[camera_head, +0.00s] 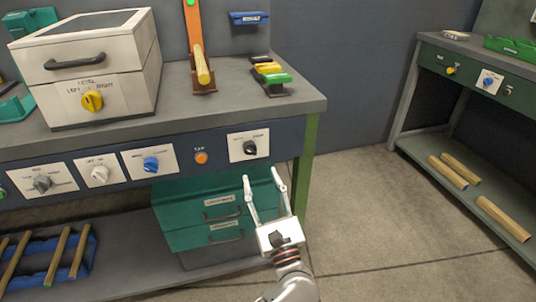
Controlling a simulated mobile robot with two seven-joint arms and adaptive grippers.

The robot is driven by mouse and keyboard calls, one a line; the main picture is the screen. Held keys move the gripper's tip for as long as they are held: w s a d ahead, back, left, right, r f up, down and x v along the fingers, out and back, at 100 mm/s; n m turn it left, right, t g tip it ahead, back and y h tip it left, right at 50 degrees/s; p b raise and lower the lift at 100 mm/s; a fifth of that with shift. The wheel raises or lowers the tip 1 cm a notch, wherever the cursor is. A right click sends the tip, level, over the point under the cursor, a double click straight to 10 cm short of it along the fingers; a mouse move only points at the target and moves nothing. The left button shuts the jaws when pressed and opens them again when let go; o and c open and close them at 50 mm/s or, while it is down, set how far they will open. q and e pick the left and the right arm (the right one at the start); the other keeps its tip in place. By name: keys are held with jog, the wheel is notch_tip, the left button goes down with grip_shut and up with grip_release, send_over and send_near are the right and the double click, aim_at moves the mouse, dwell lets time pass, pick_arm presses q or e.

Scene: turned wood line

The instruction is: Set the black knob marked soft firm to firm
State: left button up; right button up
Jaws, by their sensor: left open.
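The black knob (250,147) sits on a white plate (236,151) at the right end of the dark front panel of the workbench. Small lettering stands at the plate's upper left and upper right, too small to read surely. I cannot tell which way the knob points. My left gripper (263,180) is below and slightly right of the knob in the picture, with its two pale fingers spread and nothing between them. It appears apart from the knob, in front of the green drawers (190,209). My right gripper is not in view.
On the same panel are an orange button (201,157), a blue knob (151,164), a white knob (99,173) and a grey knob (42,183). A white box with a yellow knob (92,100) stands on the bench. Clear floor (370,220) lies right, before another bench.

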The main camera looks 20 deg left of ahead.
aim_at(250, 149)
pick_arm(q)
jog(key=x, duration=0.7)
jog(key=shift+a+r, duration=0.25)
jog(key=shift+a, duration=0.05)
jog(key=shift+w, duration=0.15)
jog(key=c, duration=1.1)
